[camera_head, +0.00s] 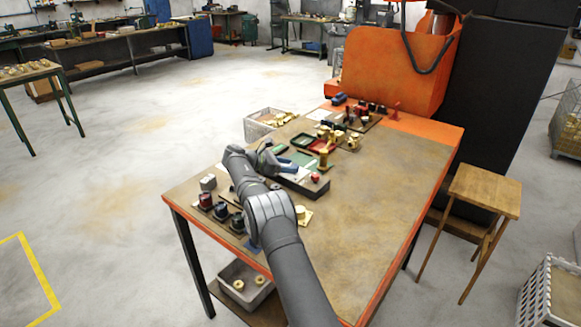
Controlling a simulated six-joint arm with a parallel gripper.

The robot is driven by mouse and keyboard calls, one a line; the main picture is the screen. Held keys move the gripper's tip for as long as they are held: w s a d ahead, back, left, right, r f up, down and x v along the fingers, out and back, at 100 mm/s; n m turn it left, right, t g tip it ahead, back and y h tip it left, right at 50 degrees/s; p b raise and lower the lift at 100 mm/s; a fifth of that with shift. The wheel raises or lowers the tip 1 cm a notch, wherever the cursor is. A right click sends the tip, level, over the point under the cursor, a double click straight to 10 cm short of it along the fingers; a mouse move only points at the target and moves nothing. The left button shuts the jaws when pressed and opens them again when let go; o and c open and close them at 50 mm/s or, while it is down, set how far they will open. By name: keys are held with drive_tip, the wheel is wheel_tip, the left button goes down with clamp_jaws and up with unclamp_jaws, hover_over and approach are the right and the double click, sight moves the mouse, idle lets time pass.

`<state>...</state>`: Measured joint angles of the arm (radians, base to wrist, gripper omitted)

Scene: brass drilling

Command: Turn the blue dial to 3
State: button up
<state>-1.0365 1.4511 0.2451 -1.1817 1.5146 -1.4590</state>
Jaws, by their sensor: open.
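A row of small dials stands at the table's left front edge. One has a red top (206,200). Beside it is a dial with a dark, bluish top (220,210), which looks like the blue dial. A third dark dial (238,222) stands close to my arm. The numbers and pointers are too small to read. My gripper (272,160) is at the far end of my arm, over the middle-left of the table, beyond the dials and apart from them. It looks open, with nothing visible held, though its fingers are small and partly hidden.
The table (380,190) has a clear right half. A dark box with a red button (315,177) lies near my gripper. Several brass parts and small trays (325,145) stand behind it. A grey block (208,183) sits beside the dials. An orange machine (390,70) borders the back.

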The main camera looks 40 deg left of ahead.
drive_tip(key=v, duration=1.6)
drive_tip(key=shift+f, duration=0.15)
drive_tip(key=w+d+r+n+t+y, duration=0.5)
drive_tip(key=w+r+t+y, duration=0.15)
drive_tip(key=w+r, duration=0.2)
drive_tip(key=s+d+f+n+g+y, duration=0.65)
drive_tip(key=s+d+f, duration=0.25)
drive_tip(key=d, duration=0.4)
drive_tip(key=shift+n, duration=0.25)
drive_tip(key=x, duration=1.7)
drive_tip(key=shift+w+a+r, duration=0.3)
drive_tip(key=shift+a, duration=0.1)
drive_tip(key=c, duration=1)
